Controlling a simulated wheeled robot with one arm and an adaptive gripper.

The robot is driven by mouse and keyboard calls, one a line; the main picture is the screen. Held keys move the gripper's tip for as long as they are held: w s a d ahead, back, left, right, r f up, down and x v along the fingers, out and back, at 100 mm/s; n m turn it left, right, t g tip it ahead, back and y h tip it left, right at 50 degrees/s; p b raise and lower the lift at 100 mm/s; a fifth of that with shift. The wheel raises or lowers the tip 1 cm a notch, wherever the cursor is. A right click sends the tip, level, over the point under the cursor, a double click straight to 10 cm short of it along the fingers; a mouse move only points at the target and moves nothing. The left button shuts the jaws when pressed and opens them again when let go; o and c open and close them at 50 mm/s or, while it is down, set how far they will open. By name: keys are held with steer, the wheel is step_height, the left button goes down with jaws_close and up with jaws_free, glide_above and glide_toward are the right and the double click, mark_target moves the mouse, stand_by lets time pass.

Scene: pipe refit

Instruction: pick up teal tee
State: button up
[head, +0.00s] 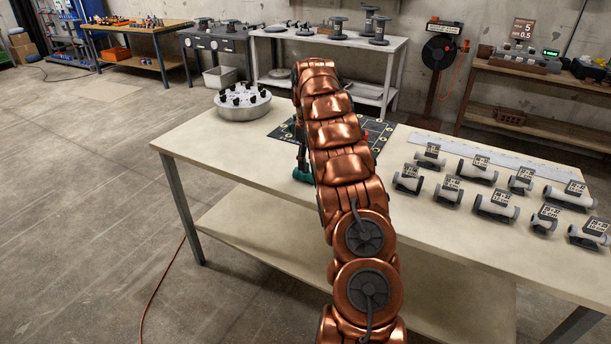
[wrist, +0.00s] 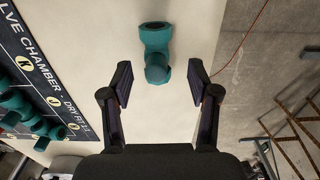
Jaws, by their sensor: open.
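A teal tee (wrist: 156,40) lies on the pale tabletop in the wrist view, with one dark open end at the top. It lies ahead of my open gripper (wrist: 160,76), and its near end lies between the fingertips in the picture. I see no contact, and the height gap is hard to judge. In the head view a bit of teal (head: 302,174) shows beside my copper arm, near the table's far left part. My arm hides most of the gripper there.
A dark board (wrist: 52,72) marked "valve chamber" lies left of the tee, with several teal fittings (wrist: 38,125) on it. The table edge is close on the right. A bowl (head: 242,106) stands at the far left; several labelled grey pipe pieces (head: 494,206) stand at right.

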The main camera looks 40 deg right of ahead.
mark_target(306, 172)
steer(key=shift+w+d+f+p, duration=0.15)
steer(key=shift+f+p, duration=0.1)
steer(key=shift+f, duration=0.8)
steer(key=shift+w+a+f+p, duration=0.1)
steer(key=shift+f+p, duration=0.15)
steer(key=shift+f, duration=0.75)
steer(key=shift+w+d+f+p, duration=0.15)
steer(key=shift+f+p, duration=0.1)
steer(key=shift+f, duration=0.8)
steer(key=shift+a, duration=0.1)
steer(key=shift+c, duration=0.4)
jaws_close()
